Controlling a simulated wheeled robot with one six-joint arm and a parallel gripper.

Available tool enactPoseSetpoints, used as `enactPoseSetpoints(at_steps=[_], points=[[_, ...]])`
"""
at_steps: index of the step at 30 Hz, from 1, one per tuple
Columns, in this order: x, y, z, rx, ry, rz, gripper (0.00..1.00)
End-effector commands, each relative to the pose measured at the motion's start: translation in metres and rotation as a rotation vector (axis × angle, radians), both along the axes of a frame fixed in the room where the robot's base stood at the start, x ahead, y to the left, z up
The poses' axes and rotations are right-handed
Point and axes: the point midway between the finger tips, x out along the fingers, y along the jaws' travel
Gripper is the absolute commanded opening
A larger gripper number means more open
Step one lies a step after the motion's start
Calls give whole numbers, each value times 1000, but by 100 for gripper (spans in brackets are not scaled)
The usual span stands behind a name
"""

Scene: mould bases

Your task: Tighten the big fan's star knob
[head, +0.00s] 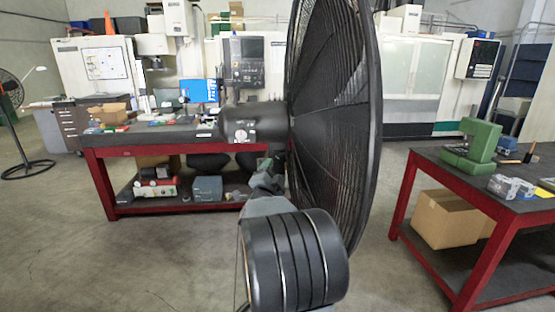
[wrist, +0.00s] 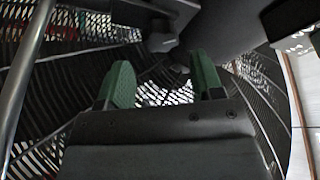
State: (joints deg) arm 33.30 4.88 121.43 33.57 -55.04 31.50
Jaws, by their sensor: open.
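The big fan (head: 335,110) stands side-on in the middle of the head view, its dark wire cage facing right. Its grey motor housing (head: 240,124) sticks out to the left. In the wrist view, my gripper (wrist: 163,82) is open, with two green fingers apart and nothing between them. Just beyond the fingertips, a dark knob-like part (wrist: 162,40) hangs below the fan's bracket; it may be the star knob, but its shape is too dark to be sure. In the head view, my arm hides the area below the motor housing, and the star knob cannot be made out there.
The fan's cage ribs (wrist: 55,90) spread close behind and beside my fingers. A pale metal tube (wrist: 25,75) runs along the left of the wrist view. A red workbench (head: 150,141) stands behind the fan, another (head: 510,205) at right. Open floor lies at left.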

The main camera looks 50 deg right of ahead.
Motion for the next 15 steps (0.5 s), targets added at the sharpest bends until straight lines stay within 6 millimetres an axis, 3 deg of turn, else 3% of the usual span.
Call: enactPoseSetpoints(at_steps=[6,15], points=[[16,-30,9,2,0,-1,61],[26,-47,12,0,-1,0,61]])
